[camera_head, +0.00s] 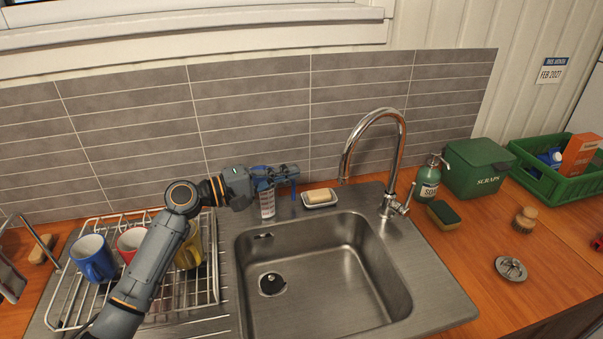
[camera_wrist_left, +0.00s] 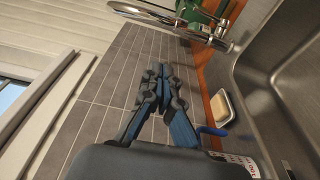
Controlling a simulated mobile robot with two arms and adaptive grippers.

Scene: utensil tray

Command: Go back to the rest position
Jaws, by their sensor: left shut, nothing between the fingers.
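My left gripper (camera_head: 284,172) is shut and empty. It is above the counter at the back left of the sink, in front of the tiled wall. In the left wrist view its fingers (camera_wrist_left: 157,78) are together with nothing between them. A clear container with a printed label (camera_head: 267,203) stands just below the gripper, partly hidden by it. A blue handle (camera_head: 294,190) shows beside the container, and also in the left wrist view (camera_wrist_left: 212,131). I cannot tell what the handle belongs to. My right gripper is in neither view.
My left arm passes over the wire dish rack (camera_head: 205,297) with a blue mug (camera_head: 93,262), a red mug and a yellow mug. A soap dish (camera_head: 319,200), the tall faucet (camera_head: 395,160) and a soap bottle (camera_head: 429,180) stand along the back. The sink (camera_head: 320,275) is empty.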

